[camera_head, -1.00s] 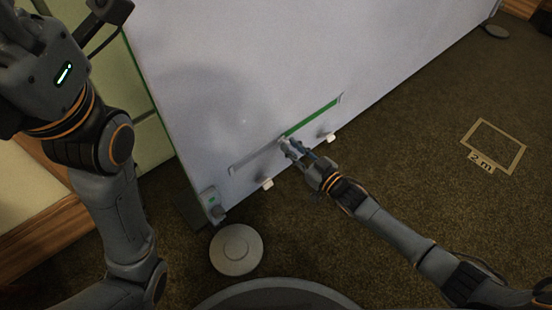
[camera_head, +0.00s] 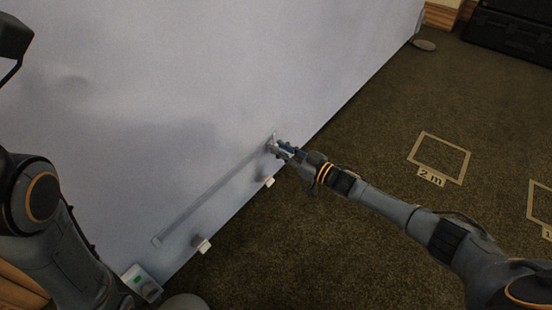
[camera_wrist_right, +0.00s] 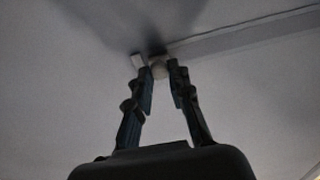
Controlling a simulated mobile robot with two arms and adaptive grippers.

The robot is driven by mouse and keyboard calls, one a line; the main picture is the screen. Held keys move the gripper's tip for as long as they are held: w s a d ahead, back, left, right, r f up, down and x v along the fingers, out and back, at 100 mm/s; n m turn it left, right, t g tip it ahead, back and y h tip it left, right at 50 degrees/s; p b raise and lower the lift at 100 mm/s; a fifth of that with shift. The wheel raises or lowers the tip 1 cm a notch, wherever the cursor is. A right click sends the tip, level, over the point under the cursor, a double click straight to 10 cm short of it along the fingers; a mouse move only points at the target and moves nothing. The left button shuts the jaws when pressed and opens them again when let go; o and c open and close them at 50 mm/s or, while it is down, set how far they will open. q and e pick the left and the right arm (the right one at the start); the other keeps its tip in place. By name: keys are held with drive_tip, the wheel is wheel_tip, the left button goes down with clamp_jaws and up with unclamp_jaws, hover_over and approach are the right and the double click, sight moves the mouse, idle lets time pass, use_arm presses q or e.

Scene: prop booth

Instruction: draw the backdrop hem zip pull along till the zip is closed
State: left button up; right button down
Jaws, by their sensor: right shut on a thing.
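The backdrop (camera_head: 210,75) is a large pale grey sheet standing upright. Its hem zip (camera_head: 205,200) is a slanting grey line low on it, and no green shows along it. My right gripper (camera_head: 279,149) is at the upper right end of the zip. In the right wrist view, its two fingers (camera_wrist_right: 160,75) are shut on the small pale zip pull (camera_wrist_right: 158,69), partly hidden between the tips. The zip band (camera_wrist_right: 240,42) runs off to the right there. Part of my left arm shows at the left, but its gripper is out of view.
White pegs (camera_head: 203,245) stick out along the backdrop's lower edge. A small pale box (camera_head: 140,281) with a green patch is at its lower left corner. Brown carpet with a taped "2 m" square (camera_head: 439,158) lies open at right. A dark case (camera_head: 510,35) stands at the far right.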

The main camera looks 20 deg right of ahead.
drive_tip(key=shift+w+d, duration=0.1)
drive_tip(key=c, duration=1.2)
unclamp_jaws()
drive_tip(key=v, duration=1.2)
